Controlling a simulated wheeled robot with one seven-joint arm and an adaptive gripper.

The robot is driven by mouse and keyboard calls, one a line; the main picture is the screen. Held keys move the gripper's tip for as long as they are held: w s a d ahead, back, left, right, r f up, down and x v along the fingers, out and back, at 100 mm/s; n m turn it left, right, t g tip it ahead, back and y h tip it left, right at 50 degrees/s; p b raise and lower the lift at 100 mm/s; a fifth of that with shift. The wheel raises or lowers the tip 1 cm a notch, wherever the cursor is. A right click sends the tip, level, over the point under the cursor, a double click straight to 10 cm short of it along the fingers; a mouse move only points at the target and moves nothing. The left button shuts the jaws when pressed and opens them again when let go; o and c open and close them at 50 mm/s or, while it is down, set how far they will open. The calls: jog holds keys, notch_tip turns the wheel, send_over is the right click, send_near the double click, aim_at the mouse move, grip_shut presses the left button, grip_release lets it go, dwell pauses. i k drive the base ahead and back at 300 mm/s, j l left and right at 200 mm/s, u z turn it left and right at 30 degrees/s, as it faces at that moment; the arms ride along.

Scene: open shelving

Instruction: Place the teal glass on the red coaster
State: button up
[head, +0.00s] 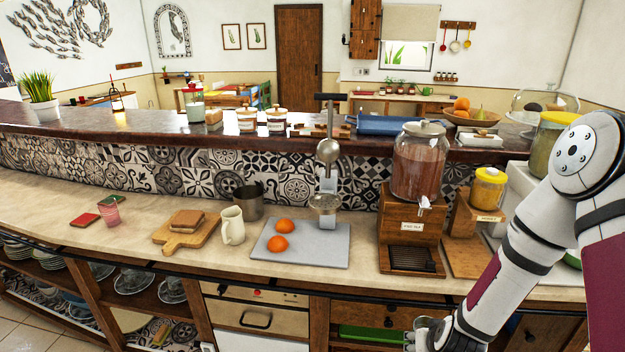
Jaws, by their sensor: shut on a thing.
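The red coaster (85,220) lies flat at the left of the beige counter. A pinkish glass (110,213) stands upright beside it, to its right. My gripper (412,339) is low at the bottom edge of the head view, in front of the lower cabinets and far to the right of the coaster. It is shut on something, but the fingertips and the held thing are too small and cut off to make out. I cannot clearly pick out a teal glass.
A green coaster (108,200) lies behind the pinkish glass. The counter's far left is clear.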

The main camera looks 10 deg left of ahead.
aim_at(84, 217)
jog(key=j, duration=0.65)
jog(key=i+j+u, duration=0.1)
jog(key=j, duration=0.55)
jog(key=i+j, duration=0.15)
jog(key=j, duration=0.5)
jog(key=j+u, duration=0.05)
